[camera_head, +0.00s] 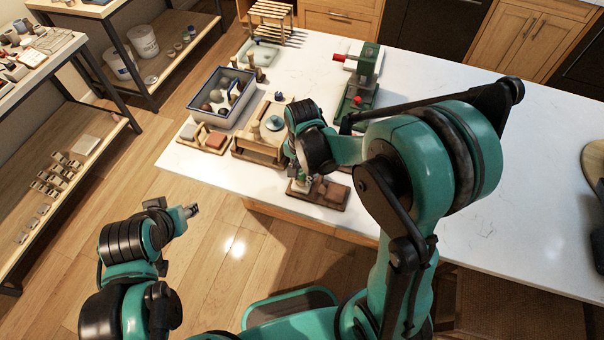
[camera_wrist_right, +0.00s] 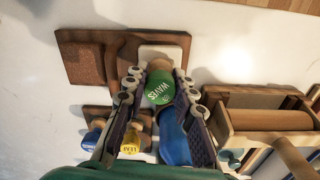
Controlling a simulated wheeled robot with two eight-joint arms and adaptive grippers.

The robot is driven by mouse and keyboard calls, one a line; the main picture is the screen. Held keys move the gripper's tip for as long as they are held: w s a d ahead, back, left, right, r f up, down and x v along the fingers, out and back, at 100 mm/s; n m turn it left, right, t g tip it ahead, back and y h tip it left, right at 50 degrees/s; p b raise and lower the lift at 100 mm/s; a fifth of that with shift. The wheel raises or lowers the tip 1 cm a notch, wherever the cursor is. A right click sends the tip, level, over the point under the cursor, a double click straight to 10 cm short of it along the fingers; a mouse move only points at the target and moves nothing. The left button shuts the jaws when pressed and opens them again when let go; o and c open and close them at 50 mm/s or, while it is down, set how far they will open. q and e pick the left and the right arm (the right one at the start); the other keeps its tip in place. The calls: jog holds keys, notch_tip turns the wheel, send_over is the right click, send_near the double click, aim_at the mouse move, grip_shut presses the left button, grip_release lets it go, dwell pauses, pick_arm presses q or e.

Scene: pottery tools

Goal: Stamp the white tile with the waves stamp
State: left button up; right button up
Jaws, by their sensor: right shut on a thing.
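The waves stamp (camera_wrist_right: 159,88), with a green band lettered WAVES, is between the fingers of my right gripper (camera_wrist_right: 160,76), which is shut on it. The right gripper also shows in the head view (camera_head: 300,174), low over the front edge area of the table. The white tile (camera_wrist_right: 165,53) lies on a brown board (camera_wrist_right: 120,38), just beyond the stamp's wooden end. I cannot tell whether the stamp touches the tile. A blue cylinder (camera_wrist_right: 173,140) shows between the fingers, nearer the camera. My left gripper (camera_head: 190,211) is over the floor, away from the table; its opening is unclear.
A reddish-brown tile (camera_wrist_right: 85,61) sits on the board's left. A yellow LEAF stamp (camera_wrist_right: 130,139) and a blue-topped stamp (camera_wrist_right: 92,134) stand nearby. A wooden frame with a roller (camera_wrist_right: 270,120) is close on the right. The table (camera_head: 470,190) is clear on the right.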

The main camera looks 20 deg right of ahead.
dwell(0.5)
jog(key=shift+r+p, duration=2.2)
jog(key=shift+r, duration=0.85)
jog(key=shift+s+f, duration=0.1)
